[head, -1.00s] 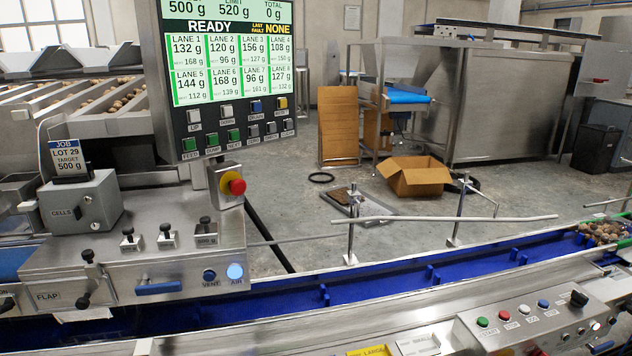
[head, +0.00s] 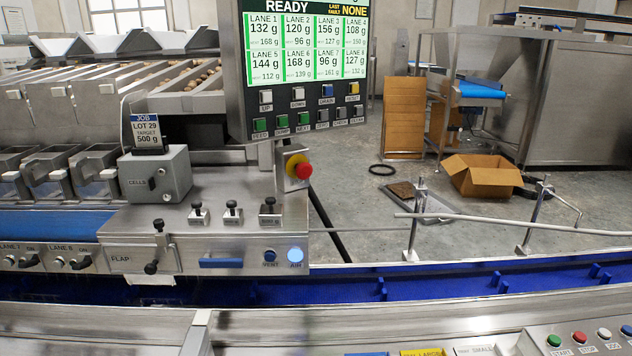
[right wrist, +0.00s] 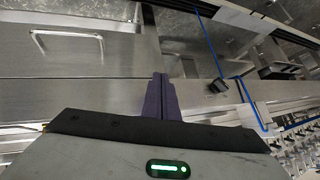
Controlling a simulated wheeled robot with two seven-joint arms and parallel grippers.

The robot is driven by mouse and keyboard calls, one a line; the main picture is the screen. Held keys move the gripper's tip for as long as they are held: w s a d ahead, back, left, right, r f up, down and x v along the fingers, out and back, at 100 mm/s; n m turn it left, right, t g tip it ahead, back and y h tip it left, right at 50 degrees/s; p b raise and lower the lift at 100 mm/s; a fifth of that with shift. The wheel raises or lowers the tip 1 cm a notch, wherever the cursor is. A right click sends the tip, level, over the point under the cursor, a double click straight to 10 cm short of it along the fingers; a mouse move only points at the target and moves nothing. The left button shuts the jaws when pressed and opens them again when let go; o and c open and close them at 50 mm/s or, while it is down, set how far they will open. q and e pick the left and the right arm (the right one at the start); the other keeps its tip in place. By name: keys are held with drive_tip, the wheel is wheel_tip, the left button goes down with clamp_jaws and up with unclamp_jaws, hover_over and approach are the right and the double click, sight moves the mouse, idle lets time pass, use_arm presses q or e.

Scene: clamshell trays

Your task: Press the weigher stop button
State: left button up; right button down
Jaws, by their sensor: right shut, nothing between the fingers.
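A red mushroom button (head: 304,171) with a yellow collar sits on a small grey box, below and right of the weigher display (head: 305,60), in the head view. It looks unobstructed. A smaller red button labelled STOP (head: 579,337) is on the front panel at the lower right. My right gripper (right wrist: 160,97) shows in the right wrist view, its dark fingers together and empty, above bare metal surfaces. I cannot make out the red button in that view. Neither gripper shows in the head view.
Small black-knobbed levers (head: 269,213) stand on the steel housing. A blue conveyor (head: 430,287) runs across, with a bent metal rail (head: 500,222) above it. An open cardboard box (head: 482,178) lies on the floor behind.

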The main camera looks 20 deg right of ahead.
sight(308, 171)
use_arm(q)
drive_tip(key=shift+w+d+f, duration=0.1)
use_arm(e)
drive_tip(key=w+d+r+m+t+y, duration=0.1)
drive_tip(key=w+r+m+t, duration=0.2)
drive_tip(key=w+r, duration=0.4)
drive_tip(key=w+d+r+m+t, duration=0.2)
drive_tip(key=w+r+m, duration=0.4)
drive_tip(key=r, duration=0.8)
drive_tip(key=w+d+r+m+t+y, duration=0.1)
drive_tip(key=w+r+m+t, duration=0.3)
drive_tip(key=w+r, duration=0.4)
wheel_tip(308, 171, up, 4)
drive_tip(key=shift+d+f+y, duration=0.15)
drive_tip(key=shift+d+y, duration=0.15)
drive_tip(key=shift+d, duration=0.25)
drive_tip(key=shift+w, duration=0.1)
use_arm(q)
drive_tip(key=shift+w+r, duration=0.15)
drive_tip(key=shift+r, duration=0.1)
use_arm(e)
drive_tip(key=x, duration=1.4)
